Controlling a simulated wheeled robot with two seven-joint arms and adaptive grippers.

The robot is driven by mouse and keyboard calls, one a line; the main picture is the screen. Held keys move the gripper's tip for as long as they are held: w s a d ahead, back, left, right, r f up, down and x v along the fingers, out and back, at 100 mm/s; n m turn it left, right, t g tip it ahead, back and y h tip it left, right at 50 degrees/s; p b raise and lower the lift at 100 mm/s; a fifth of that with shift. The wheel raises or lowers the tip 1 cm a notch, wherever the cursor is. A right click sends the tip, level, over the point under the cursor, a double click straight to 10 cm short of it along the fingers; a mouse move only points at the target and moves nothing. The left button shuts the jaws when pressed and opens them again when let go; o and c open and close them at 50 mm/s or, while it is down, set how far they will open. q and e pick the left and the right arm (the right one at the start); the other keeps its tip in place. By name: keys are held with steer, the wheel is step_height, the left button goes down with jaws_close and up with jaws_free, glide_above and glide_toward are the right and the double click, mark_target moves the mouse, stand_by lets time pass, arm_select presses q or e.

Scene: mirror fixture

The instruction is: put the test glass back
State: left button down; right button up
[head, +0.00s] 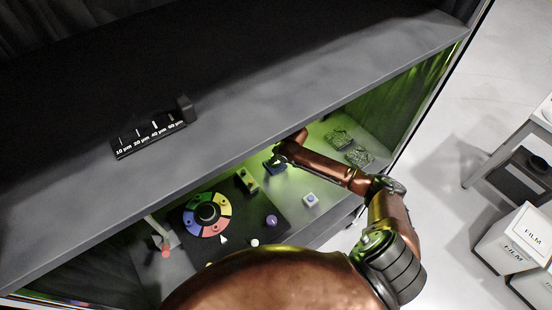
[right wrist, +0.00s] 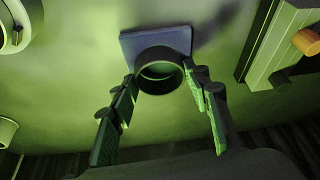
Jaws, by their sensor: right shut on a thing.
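The test glass appears to be the dark round ring with a clear middle (right wrist: 160,70) in the right wrist view. My right gripper (right wrist: 160,85) is shut on it, one finger on each side. A blue-grey square block (right wrist: 172,38) lies right behind the ring; I cannot tell whether the ring touches it. In the head view my right gripper (head: 281,159) is low inside the green-lit bay, at the dark blue block (head: 270,168), and its fingers are mostly hidden by the arm. My left gripper is not in view.
A box with an orange knob (right wrist: 306,41) stands close right of the gripper in the wrist view. The shelf (head: 300,100) overhangs the bay.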

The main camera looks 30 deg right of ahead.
steer(key=shift+f, duration=0.2)
steer(key=o, duration=1.4)
steer(key=v, duration=1.2)
steer(key=shift+s+r, duration=0.1)
